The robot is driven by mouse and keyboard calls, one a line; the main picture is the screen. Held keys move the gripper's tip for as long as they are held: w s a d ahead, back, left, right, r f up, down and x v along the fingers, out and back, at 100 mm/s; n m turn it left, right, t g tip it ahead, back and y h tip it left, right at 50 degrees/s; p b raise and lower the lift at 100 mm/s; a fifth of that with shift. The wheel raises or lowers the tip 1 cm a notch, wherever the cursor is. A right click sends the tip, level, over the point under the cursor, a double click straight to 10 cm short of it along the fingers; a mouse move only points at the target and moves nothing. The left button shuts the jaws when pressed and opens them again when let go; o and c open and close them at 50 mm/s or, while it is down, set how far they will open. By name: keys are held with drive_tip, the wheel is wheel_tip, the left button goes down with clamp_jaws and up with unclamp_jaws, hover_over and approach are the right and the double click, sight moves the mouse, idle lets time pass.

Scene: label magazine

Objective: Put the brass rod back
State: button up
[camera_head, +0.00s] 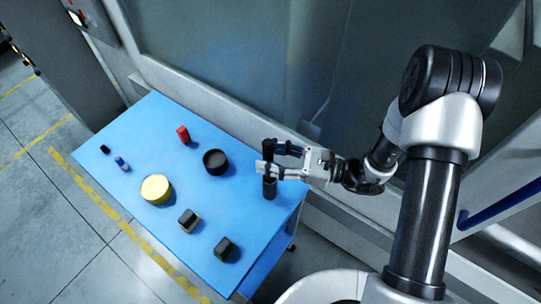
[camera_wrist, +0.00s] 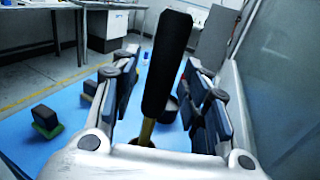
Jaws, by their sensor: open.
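A black tapered handle (camera_wrist: 168,65) with a brass-coloured rod part (camera_wrist: 147,130) below it stands between my fingers in the wrist view, slightly tilted there. In the head view its dark top shows at my gripper (camera_head: 266,158), near the right end of the blue table. A dark upright cylinder (camera_head: 269,188) stands directly below the fingers; I cannot tell whether the rod sits in it. My gripper is open, with a finger pad on each side of the handle (camera_wrist: 162,100). The rod's lower end is hidden.
The blue table (camera_head: 140,125) also holds a black round cup (camera_head: 216,161), a yellow round tin (camera_head: 156,188), a red cylinder (camera_head: 183,134), a blue-and-white piece (camera_head: 122,164), a small black piece (camera_head: 105,149) and two dark blocks (camera_head: 188,219) (camera_head: 225,248). A glass wall stands behind.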

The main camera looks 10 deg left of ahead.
drive_tip(key=d+p, duration=0.1)
drive_tip(key=d, duration=1.1)
drive_tip(key=s+d+r+n+g+h, duration=0.1)
drive_tip(key=s+r+n+g+h, duration=0.3)
drive_tip(key=s+r+n+h, duration=0.6)
drive_tip(key=s+d+r+n+t+h, duration=0.4)
drive_tip(key=d+r+n+t+h, duration=0.4)
drive_tip(key=d, duration=0.2)
drive_tip(key=shift+s+d+r+t, duration=0.2)
drive_tip(key=shift+s+d+t, duration=0.05)
drive_tip(key=shift+s+t, duration=0.15)
